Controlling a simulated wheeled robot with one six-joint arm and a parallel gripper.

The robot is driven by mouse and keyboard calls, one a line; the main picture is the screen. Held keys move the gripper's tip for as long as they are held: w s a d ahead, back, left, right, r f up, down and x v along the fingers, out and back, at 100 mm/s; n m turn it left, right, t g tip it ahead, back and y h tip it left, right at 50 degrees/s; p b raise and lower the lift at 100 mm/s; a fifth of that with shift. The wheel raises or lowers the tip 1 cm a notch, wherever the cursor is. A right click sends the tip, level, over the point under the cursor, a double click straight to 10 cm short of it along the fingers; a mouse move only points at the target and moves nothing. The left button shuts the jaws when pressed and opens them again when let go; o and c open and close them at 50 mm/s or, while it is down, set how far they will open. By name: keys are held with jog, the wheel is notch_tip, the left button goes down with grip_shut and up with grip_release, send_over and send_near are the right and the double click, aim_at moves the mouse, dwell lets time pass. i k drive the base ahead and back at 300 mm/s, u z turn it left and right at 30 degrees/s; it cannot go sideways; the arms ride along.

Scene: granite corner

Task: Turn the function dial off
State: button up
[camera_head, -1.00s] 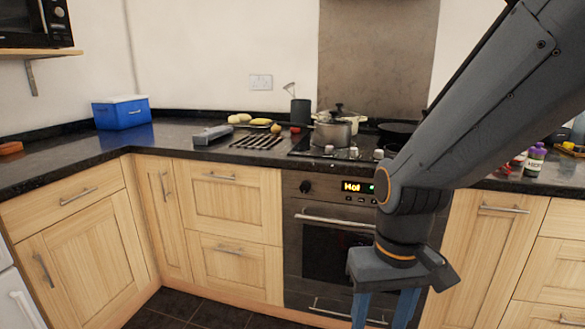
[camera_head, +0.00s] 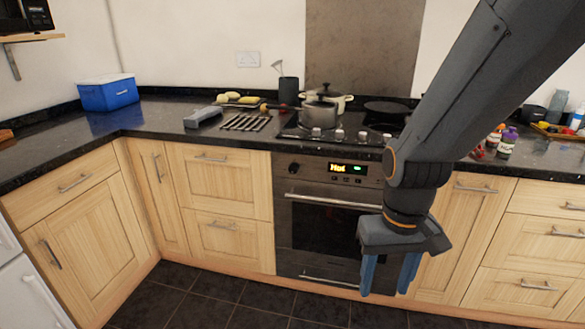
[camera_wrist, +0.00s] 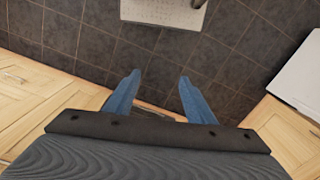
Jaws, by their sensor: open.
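The built-in oven (camera_head: 330,220) stands under the counter with a dark control panel. A round black dial (camera_head: 294,168) sits at the panel's left end; which way it points is too small to read. A lit display (camera_head: 342,168) with yellow letters and a green mark is right of it. The panel's right end is hidden behind my arm, so any dial there cannot be seen. My gripper (camera_head: 386,283) hangs open and empty, fingers down, in front of the oven's lower right side, below and right of the visible dial. Its blue fingers are spread in the wrist view (camera_wrist: 160,78).
A bar handle (camera_head: 333,200) crosses the oven door below the panel. Above it are the hob with pots (camera_head: 323,113) and a row of hob knobs (camera_head: 339,134). A blue box (camera_head: 108,93) stands on the left counter. The dark tiled floor (camera_head: 200,300) is clear.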

aim_at(294, 168)
jog(key=k, duration=1.3)
jog(key=z, duration=0.7)
jog(key=i, duration=1.2)
jog(key=u, duration=0.6)
jog(key=i, duration=0.6)
jog(key=u, duration=0.75)
